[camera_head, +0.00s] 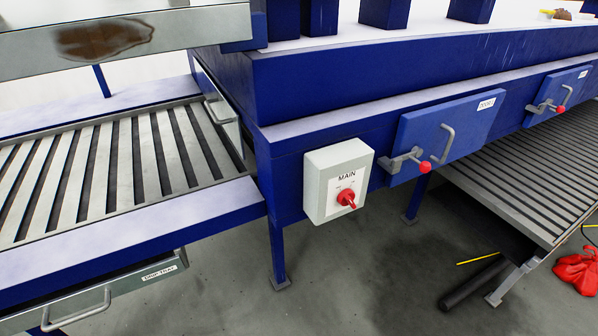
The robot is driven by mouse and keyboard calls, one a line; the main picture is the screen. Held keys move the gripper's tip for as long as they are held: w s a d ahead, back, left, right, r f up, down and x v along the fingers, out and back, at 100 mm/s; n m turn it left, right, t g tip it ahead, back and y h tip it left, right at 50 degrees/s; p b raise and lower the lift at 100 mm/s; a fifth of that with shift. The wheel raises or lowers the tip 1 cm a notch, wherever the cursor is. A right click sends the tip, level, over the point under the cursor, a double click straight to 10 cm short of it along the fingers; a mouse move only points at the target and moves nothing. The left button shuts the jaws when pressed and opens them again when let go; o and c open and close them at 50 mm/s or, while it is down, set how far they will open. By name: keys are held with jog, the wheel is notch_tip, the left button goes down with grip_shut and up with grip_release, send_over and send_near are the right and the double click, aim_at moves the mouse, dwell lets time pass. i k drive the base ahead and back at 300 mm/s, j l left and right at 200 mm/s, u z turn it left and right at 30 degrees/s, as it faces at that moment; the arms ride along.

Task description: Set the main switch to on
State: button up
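The main switch is a light grey box (322,190) on the blue machine frame, near the middle of the view. Its front plate reads "MAIN" and carries a red rotary knob (347,198). The knob's handle looks tilted, with its end toward the lower right. The small position marks around it are too small to read, so I cannot tell which position it is in. My gripper is not in view.
Right of the box are blue doors (447,128) with handles and red-knobbed latches. Slatted beds lie left (110,160) and right (530,170). A drawer (110,290) sits lower left. A dark cylinder (472,284) and red item (577,272) lie lower right. Floor below the box is open.

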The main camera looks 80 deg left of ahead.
aim_at(346, 197)
jog(key=u, duration=2.2)
jog(key=i+j+z, duration=0.2)
jog(key=j+z, duration=0.2)
jog(key=j, duration=0.2)
